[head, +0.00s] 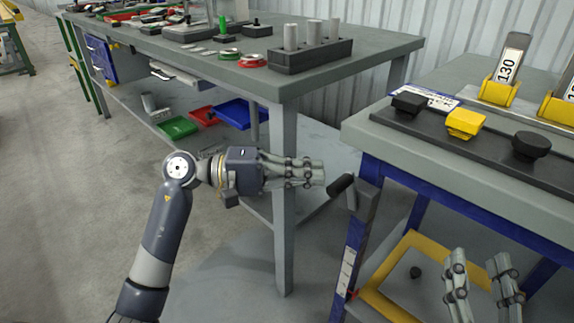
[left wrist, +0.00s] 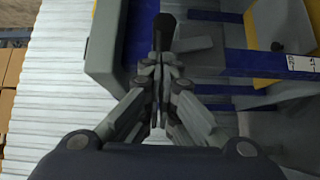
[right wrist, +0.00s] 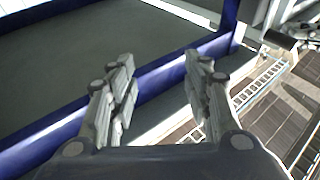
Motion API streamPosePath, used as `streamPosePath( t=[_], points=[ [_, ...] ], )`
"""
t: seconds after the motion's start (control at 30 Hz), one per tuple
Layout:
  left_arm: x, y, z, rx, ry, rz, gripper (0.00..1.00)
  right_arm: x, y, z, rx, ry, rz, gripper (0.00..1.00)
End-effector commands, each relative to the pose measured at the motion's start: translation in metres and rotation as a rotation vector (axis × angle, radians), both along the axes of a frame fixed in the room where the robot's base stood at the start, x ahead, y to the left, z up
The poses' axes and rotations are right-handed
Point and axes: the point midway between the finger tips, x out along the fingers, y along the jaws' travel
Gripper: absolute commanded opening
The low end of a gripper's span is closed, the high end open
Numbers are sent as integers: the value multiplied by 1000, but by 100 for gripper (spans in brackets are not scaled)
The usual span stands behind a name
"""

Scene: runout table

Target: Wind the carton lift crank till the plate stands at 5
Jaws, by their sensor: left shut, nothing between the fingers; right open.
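The crank's black handle (head: 340,184) sits at the front left corner of the right-hand workbench, beside its grey housing (head: 363,200). My left gripper (head: 322,172) is shut and empty, its fingertips just left of the handle. In the left wrist view the handle (left wrist: 164,30) shows straight beyond the closed fingertips; whether they touch is unclear. The yellow-edged grey lift plate (head: 397,290) lies low between blue legs. A white scale strip (head: 347,270) runs down the near blue post, with a red mark (head: 352,293) beside it; its figures are unreadable. My right gripper (head: 482,282) is open and empty over the plate.
The bench top (head: 400,150) on the right holds a dark strip with black and yellow knobs (head: 465,122) and yellow-based number signs (head: 500,90). A long grey table (head: 330,75) stands behind my left arm, its near leg (head: 285,200) close to the hand.

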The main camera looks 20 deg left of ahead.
Motion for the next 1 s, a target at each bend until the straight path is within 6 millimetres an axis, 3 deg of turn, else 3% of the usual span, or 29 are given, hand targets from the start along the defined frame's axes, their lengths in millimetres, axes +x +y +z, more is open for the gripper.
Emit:
streamPosePath(
  t=[0.2, 0.63, 1.0],
  points=[
    [-5, -13, 0, -1, 2, 0, 0, 0, 0, -1, -1, 6, -1, 45],
    [-6, -15, -1, 6, -1, -2, 0, -1, 0, 0, 2, -8, 0, 45],
    [-10, -25, 2, 74, -27, -5, 0, -33, 0, 59, 99, -350, 21, 45]
  ],
)
